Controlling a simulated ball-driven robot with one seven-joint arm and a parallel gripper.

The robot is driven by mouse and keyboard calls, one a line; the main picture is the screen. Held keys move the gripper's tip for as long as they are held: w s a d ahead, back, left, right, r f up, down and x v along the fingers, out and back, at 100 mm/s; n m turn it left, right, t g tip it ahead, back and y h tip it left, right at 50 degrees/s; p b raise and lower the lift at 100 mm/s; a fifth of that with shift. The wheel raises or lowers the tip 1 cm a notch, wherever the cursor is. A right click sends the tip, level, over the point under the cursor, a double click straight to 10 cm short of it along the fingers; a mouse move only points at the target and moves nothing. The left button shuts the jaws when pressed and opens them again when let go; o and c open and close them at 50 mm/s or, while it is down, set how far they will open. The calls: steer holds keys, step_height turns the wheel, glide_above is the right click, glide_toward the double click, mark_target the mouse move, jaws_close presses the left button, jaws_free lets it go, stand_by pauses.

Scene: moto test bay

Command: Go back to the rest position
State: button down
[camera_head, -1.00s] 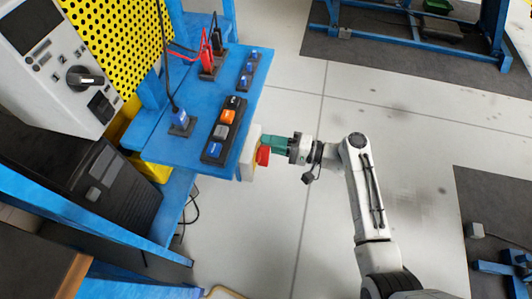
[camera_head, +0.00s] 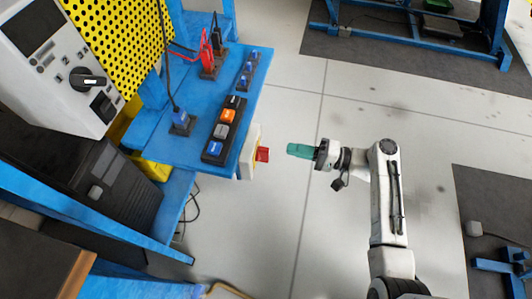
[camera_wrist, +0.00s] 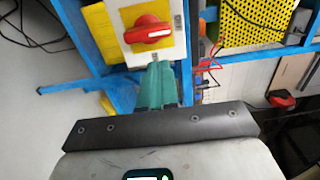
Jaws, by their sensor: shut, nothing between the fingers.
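My gripper (camera_head: 292,150) has teal fingers and is shut and empty. In the head view it hangs over the floor, right of the blue bench, with a clear gap to the red rotary switch (camera_head: 262,155) on the bench's edge. In the wrist view the shut fingers (camera_wrist: 158,72) point toward the red switch knob (camera_wrist: 148,30), set on a yellow plate on a white box (camera_wrist: 123,20). The knob's handle lies roughly across the picture in that view. The box is fixed at the bench's right edge.
The blue bench (camera_head: 195,148) carries a strip of push buttons (camera_head: 223,132), a smaller blue-button strip (camera_head: 249,68) and cables with red plugs (camera_head: 217,40). A grey control panel (camera_head: 50,60) stands at left. Open floor (camera_head: 335,235) lies below and around my arm. Another blue frame (camera_head: 415,40) stands far back.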

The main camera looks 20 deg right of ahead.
steer(key=shift+s+d, duration=0.15)
steer(key=shift+d, duration=0.1)
stand_by(0.4)
